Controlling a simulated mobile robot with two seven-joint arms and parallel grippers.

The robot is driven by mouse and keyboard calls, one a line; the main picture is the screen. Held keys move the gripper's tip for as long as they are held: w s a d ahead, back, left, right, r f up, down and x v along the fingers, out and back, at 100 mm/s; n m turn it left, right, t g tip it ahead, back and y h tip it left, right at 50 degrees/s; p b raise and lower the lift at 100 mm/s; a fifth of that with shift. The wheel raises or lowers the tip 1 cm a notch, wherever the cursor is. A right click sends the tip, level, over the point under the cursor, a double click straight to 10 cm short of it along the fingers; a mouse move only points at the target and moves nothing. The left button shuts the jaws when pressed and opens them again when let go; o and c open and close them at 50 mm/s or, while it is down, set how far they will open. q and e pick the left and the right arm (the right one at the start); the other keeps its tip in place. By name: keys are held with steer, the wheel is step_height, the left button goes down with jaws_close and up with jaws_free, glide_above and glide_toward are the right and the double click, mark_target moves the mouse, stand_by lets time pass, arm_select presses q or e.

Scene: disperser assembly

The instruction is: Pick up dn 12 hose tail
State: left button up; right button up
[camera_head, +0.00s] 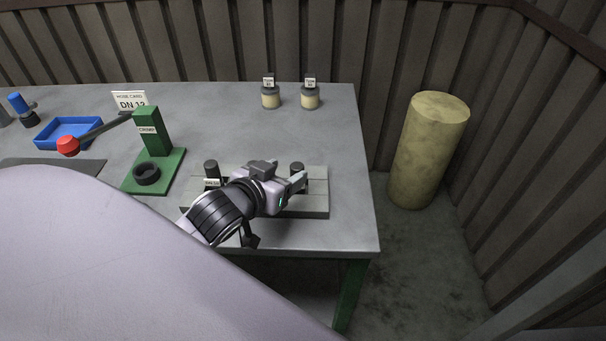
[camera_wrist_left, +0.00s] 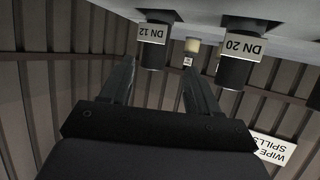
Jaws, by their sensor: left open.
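The DN 12 hose tail (camera_wrist_left: 152,57) is a short dark cylinder with a white DN 12 label. In the left wrist view it shows between my left gripper's fingers, toward the left one; I cannot tell if they touch. In the head view it appears to be the dark cylinder (camera_head: 298,166) at the right of a grey rack (camera_head: 315,204), partly hidden by my left gripper (camera_head: 284,174). The gripper is open and empty, low over the rack. The DN 20 hose tail (camera_wrist_left: 235,72) stands beside it, outside the fingers. My right gripper is not in view.
A green crimper stand (camera_head: 152,133) with a red-knobbed lever stands left of the rack. A blue tray (camera_head: 68,146) and a DN 12 hose card (camera_head: 130,100) lie beyond. Two labelled pots (camera_head: 270,98) stand at the back. The table right of the rack is clear.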

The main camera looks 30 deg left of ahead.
mark_target(301, 167)
arm_select(q)
steer(key=shift+d+p+x, duration=0.15)
steer(key=shift+d+x, duration=0.1)
steer(key=shift+x, duration=1.35)
steer(key=shift+d+p+x, duration=0.15)
steer(key=shift+d+x, duration=0.05)
steer(key=shift+x, duration=1.4)
steer(key=shift+f, duration=0.1)
jaws_close()
